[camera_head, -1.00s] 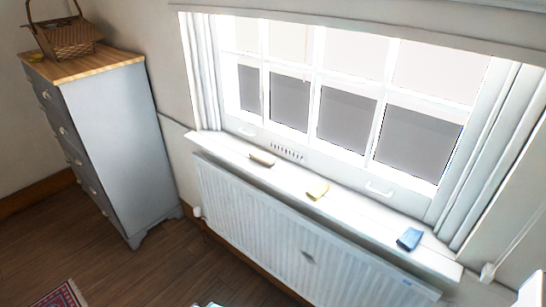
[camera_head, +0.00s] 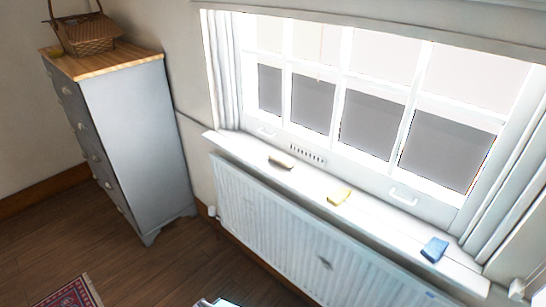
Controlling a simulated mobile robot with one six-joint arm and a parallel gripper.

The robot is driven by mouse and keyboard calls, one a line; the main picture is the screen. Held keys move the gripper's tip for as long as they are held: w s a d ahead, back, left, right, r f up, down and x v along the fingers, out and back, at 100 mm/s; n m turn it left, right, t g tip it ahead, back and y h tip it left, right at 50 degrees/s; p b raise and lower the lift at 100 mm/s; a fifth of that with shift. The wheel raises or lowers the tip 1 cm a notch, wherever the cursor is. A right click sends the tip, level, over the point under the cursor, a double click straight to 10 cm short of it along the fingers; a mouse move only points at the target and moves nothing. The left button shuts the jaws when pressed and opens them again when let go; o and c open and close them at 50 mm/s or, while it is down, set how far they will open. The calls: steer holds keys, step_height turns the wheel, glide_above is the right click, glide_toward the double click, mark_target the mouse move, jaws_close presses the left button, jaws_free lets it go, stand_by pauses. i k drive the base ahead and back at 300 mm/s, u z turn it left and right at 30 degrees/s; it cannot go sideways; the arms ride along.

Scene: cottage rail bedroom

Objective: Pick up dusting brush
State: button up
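A small, slim, pale beige-brown object (camera_head: 281,160) lies on the left part of the white windowsill (camera_head: 375,222). It may be the dusting brush, but it is too small to tell for sure. A yellow block-like item (camera_head: 340,196) lies near the middle of the sill. A blue item (camera_head: 434,249) lies towards its right end. My gripper is not clearly visible. Only a small pale, shiny piece shows at the bottom edge, perhaps part of my arm.
A white radiator (camera_head: 268,215) hangs under the sill. A grey chest of drawers (camera_head: 135,150) with a wooden top stands at the left, with a wicker basket (camera_head: 88,36) on it. A patterned rug (camera_head: 72,294) lies at bottom left. The wooden floor (camera_head: 130,268) between is clear.

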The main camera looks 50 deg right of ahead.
mark_target(283, 162)
steer(key=i, duration=0.85)
steer(key=z, duration=0.05)
